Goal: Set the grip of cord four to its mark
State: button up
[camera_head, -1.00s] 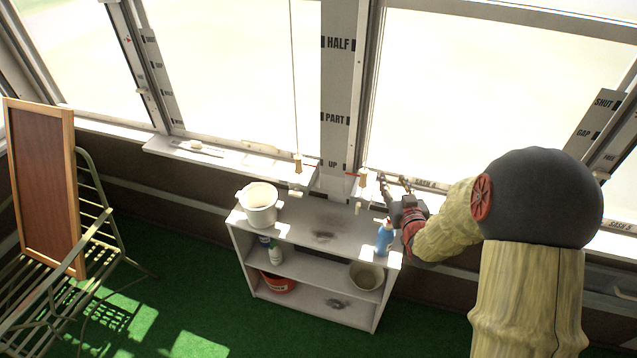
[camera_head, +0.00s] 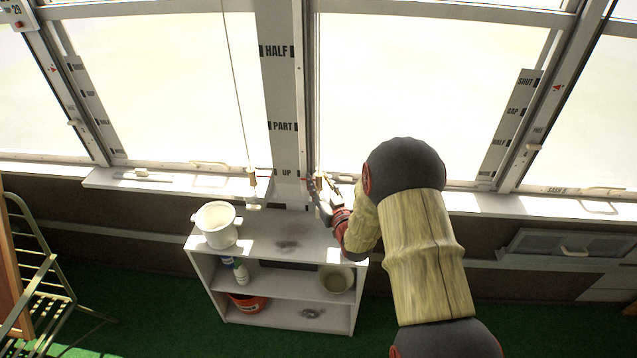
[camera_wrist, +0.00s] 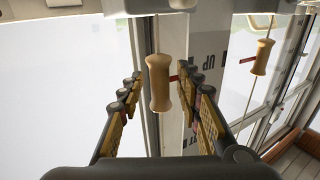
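Two cords with pale wooden grips hang either side of the post (camera_head: 280,90) marked HALF, PART and UP. I cannot read which is cord four. The left grip (camera_head: 252,178) hangs apart from my gripper, left of the post, near the UP line; in the wrist view it is at upper right (camera_wrist: 262,57). The right grip (camera_wrist: 160,88) is upright between my open fingers, with a gap on both sides. A red pointer shows behind it. My gripper (camera_head: 322,187) reaches to this grip from the front right and partly hides it in the head view.
A low shelf (camera_head: 262,262) stands below the window, with a white pot (camera_head: 217,226) on its top left. The sill (camera_head: 125,179) runs behind. Another marked strip (camera_head: 512,120) is at the right window. A metal chair (camera_head: 38,270) stands at left.

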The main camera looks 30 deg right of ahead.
jog(key=shift+w, duration=0.2)
jog(key=shift+c, duration=0.8)
jog(key=c, duration=0.7)
grip_shut()
